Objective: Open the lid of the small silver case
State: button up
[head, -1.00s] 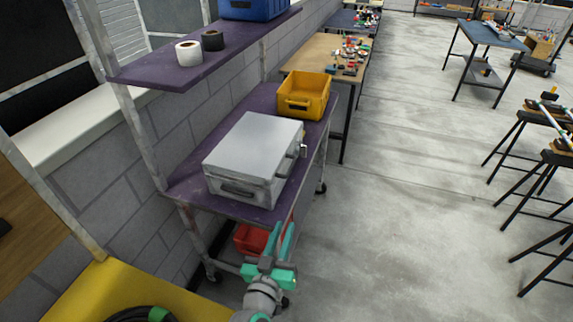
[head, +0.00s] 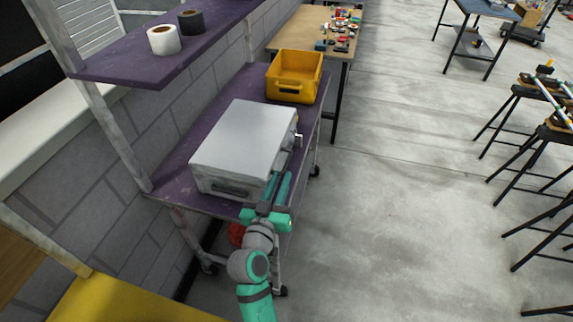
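The small silver case (head: 243,138) sits on the middle purple shelf of a cart, with its lid shut. A dark handle (head: 226,188) is on its near side, and a small latch (head: 298,141) shows on its right side. My gripper (head: 279,180) is at the near right corner of the case, its teal fingers pointing away along the right side. The fingers look apart, with nothing seen between them. Whether they touch the case cannot be told.
A yellow bin (head: 296,76) stands behind the case on the same purple shelf (head: 178,163). Two tape rolls (head: 164,40) lie on the upper shelf. A red bin (head: 237,234) is below, partly hidden by my arm. Open floor (head: 400,210) lies to the right.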

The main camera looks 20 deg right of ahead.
aim_at(287, 164)
jog(key=x, duration=0.5)
jog(key=shift+w+d, duration=0.1)
jog(key=shift+w, duration=0.2)
jog(key=shift+w+d, duration=0.15)
jog(key=shift+d, duration=0.1)
grip_shut()
